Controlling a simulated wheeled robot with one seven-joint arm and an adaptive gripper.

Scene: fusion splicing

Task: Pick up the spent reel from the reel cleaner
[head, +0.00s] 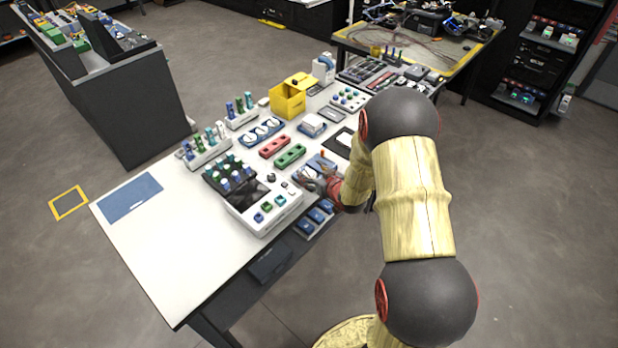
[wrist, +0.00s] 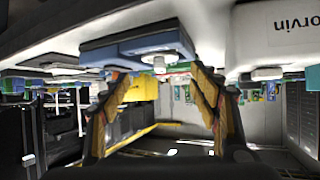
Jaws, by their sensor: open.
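My gripper (head: 322,184) is at the front edge of the bench, beside a blue box (head: 318,162), and is partly hidden by my arm. In the wrist view, which is upside down, my gripper (wrist: 160,78) is open with its two yellow-brown fingers spread apart and nothing held. A blue and dark box (wrist: 130,47) that may be the reel cleaner lies just beyond the fingers. A small whitish round part (wrist: 159,63) sits on it, between the fingertips and apart from them; I cannot tell if it is the spent reel.
A white splicer-like device (head: 262,205) stands left of my gripper, and a white lettered housing (wrist: 285,35) shows in the wrist view. Red (head: 274,146) and green (head: 290,156) blocks, a yellow bin (head: 288,100) and racks stand behind. The bench's left part is mostly clear.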

